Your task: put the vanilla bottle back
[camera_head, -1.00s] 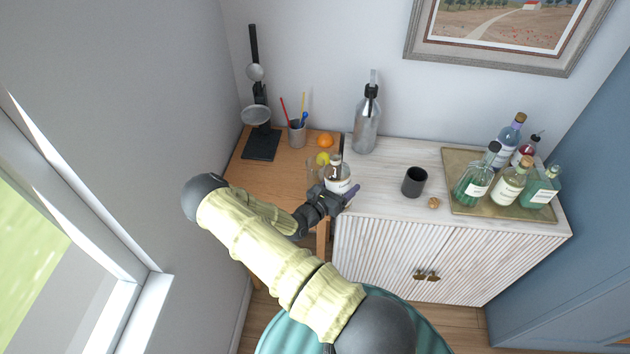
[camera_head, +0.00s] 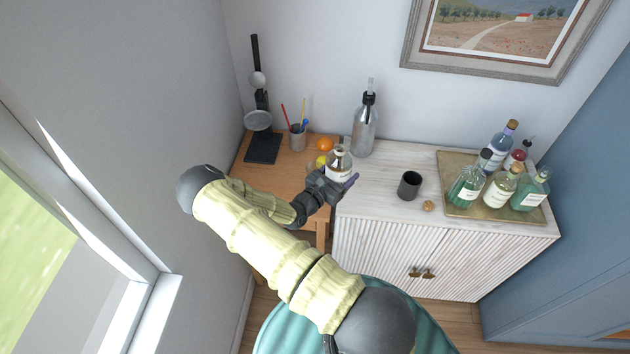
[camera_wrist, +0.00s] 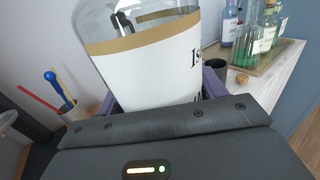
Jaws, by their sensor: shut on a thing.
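My gripper (camera_head: 337,183) is shut on a clear glass bottle (camera_head: 338,160) with a white, gold-banded label. The bottle stands nearly upright in the jaws, by the seam between the wooden table and the white cabinet. In the wrist view the bottle (camera_wrist: 145,60) fills the upper middle; only part of its black lettering shows, so I cannot read its name. Whether its base touches a surface is hidden. A tan tray (camera_head: 453,170) on the cabinet's right side holds several bottles: bluish, red, green and pale ones.
On the cabinet (camera_head: 385,205) stand a dark cup (camera_head: 409,186), a small brown ball-like thing (camera_head: 428,206) and a grey siphon bottle (camera_head: 364,130). The table holds an orange (camera_head: 325,143), a pencil cup (camera_head: 297,138) and a black stand (camera_head: 263,148). Cabinet top in front of the siphon is clear.

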